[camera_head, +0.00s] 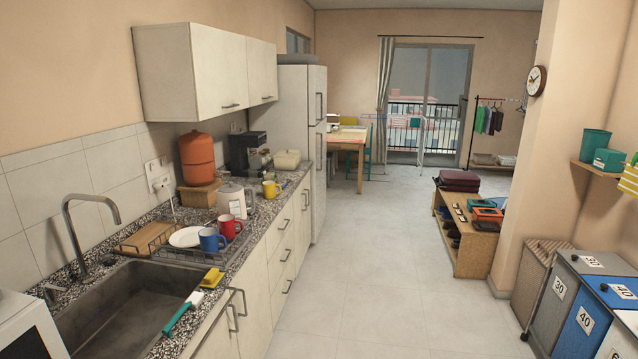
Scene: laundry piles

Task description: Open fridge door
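The fridge (288,112) is tall and pale, standing on the left side past the end of the counter. I see its side panel and, at a sharp angle, its narrow front with upper and lower doors. The lower fridge door (319,185) looks shut, and so does the upper door (317,93). Vertical handles show on the front, one on the upper door (319,107) and one on the lower. My gripper is not in view.
A granite counter (262,222) with drawers runs along the left up to the fridge. Open tiled floor (375,270) lies in the middle. A wooden shoe shelf (470,252) and numbered bins (586,300) stand at the right. A table (348,137) stands beyond the fridge.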

